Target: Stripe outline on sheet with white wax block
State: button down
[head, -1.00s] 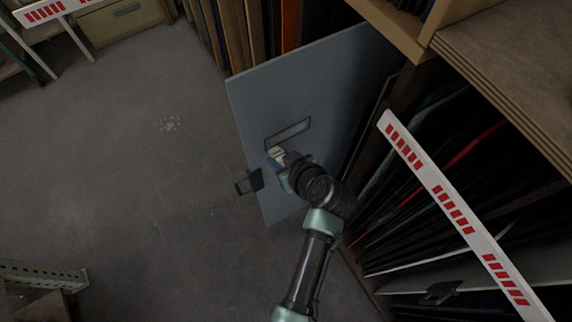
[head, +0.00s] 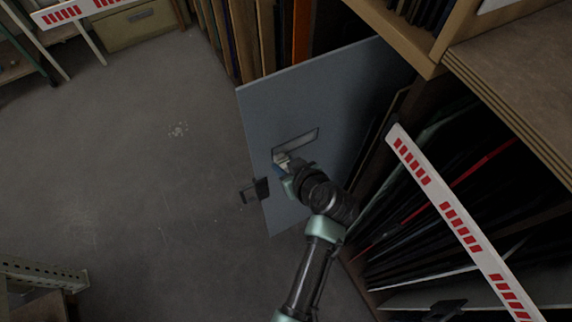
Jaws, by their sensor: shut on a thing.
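A large grey-blue sheet (head: 340,95) stands tilted between the shelving at the right and the open floor. A dark rectangular outline (head: 296,141) is drawn on its face. My gripper (head: 283,163) is at the lower left of the outline, shut on a small pale block (head: 281,158), the white wax block. A bit of blue shows beside the block. My wrist hides part of the sheet, and I cannot tell whether the block touches it.
A red-and-white marked bar (head: 455,220) crosses in front of the right rack of thin panels (head: 440,190). A dark clamp-like piece (head: 255,190) sits at the sheet's left edge. Wooden shelving (head: 520,80) stands upper right. The grey floor (head: 140,180) at left is clear.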

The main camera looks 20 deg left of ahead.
jog(key=shift+w+a, duration=0.3)
jog(key=shift+a, duration=0.05)
jog(key=shift+w+d+b, duration=1)
jog(key=shift+w+d, duration=0.25)
jog(key=shift+w, duration=0.15)
jog(key=shift+w+d+f+b, duration=0.1)
jog(key=shift+w+d+b, duration=0.35)
jog(key=shift+w, duration=0.1)
jog(key=shift+w+d+b, duration=0.3)
jog(key=shift+w+b, duration=0.1)
jog(key=shift+w, duration=0.15)
jog(key=shift+w+d+b, duration=0.55)
jog(key=shift+w+b, duration=0.05)
jog(key=shift+w, duration=0.15)
jog(key=shift+w+d+b, duration=0.5)
jog(key=shift+w+b, duration=0.05)
jog(key=shift+w, duration=0.2)
jog(key=shift+w+d+r, duration=0.2)
jog(key=shift+d, duration=0.05)
jog(key=shift+a, duration=0.1)
